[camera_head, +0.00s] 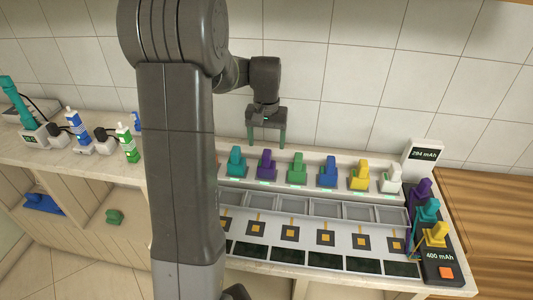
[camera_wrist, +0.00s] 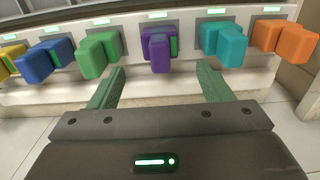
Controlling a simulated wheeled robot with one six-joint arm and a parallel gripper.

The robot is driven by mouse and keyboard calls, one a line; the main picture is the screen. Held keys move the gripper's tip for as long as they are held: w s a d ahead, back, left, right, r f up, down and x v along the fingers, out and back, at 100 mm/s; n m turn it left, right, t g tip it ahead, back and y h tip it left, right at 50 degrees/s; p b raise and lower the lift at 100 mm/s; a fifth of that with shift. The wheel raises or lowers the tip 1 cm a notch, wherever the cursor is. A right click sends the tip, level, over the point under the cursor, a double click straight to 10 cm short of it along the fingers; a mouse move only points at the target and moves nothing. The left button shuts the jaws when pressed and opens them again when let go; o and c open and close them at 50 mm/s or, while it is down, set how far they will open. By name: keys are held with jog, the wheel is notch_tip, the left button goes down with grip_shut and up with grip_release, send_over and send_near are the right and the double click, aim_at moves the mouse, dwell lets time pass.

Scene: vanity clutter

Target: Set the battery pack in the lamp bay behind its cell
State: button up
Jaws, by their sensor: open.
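Battery packs stand in a row on a pale rack: teal (camera_head: 235,161), purple (camera_head: 266,163), green (camera_head: 297,168), blue (camera_head: 328,172), yellow (camera_head: 359,175) and white (camera_head: 391,180). An orange pack (camera_wrist: 284,40) shows at the right in the wrist view. My gripper (camera_head: 267,138) is open and empty, behind and above the rack near the purple pack. In the wrist view the purple pack (camera_wrist: 159,50) lies ahead, between the lines of my two fingers (camera_wrist: 160,88), apart from them. Grey open bays (camera_head: 327,207) run in front of the rack. I cannot tell which is the lamp bay.
Dark squares with orange centres (camera_head: 325,239) lie before the bays. At the right a black unit reading 400 mAh (camera_head: 440,262) bears purple, teal and yellow pieces; a display (camera_head: 425,155) reads 284 mAh. Bottles and plugs (camera_head: 78,130) crowd the left counter. My arm hides the counter's middle.

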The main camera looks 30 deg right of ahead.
aim_at(267, 152)
jog(key=shift+r, duration=2)
jog(key=shift+f, duration=4.35)
